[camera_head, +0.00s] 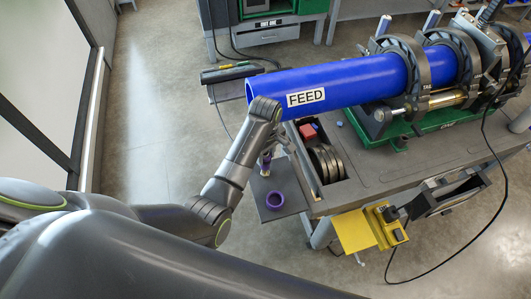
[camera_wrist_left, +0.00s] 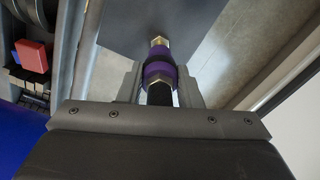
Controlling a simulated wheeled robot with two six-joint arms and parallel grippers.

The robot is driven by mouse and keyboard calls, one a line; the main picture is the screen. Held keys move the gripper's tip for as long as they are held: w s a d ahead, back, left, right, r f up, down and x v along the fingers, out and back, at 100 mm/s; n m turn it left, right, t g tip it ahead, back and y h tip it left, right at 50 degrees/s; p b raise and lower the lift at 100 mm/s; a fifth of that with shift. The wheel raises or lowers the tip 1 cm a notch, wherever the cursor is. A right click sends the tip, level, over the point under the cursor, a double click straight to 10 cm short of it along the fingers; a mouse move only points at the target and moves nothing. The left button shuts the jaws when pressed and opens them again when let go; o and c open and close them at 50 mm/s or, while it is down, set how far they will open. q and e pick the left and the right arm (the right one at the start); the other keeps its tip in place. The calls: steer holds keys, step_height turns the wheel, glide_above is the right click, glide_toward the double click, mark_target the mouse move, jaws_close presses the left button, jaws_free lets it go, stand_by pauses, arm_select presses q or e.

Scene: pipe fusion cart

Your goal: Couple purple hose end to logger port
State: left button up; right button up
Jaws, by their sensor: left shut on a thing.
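My left gripper (camera_wrist_left: 160,88) is shut on the purple hose end (camera_wrist_left: 158,70), which has brass fittings and a dark hose running back between the fingers. In the head view the purple hose end (camera_head: 266,160) shows small below my left wrist, above a dark side shelf; the fingers there are largely hidden by the arm. I cannot tell from the views whether the hose end touches the shelf. I cannot pick out the logger port for certain. My right gripper is not in view.
A purple ring-shaped cup (camera_head: 275,199) stands on the side shelf (camera_head: 287,213). A blue pipe (camera_head: 350,82) marked FEED overhangs the cart (camera_head: 400,168) close to my wrist. A red block (camera_head: 308,131) lies in the cart's bin. A yellow box (camera_head: 388,224) hangs at the front.

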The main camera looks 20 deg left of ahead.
arm_select(q)
steer(key=shift+f, duration=0.65)
steer(key=shift+f+b, duration=0.75)
steer(key=shift+f, duration=0.4)
steer(key=o, duration=1.1)
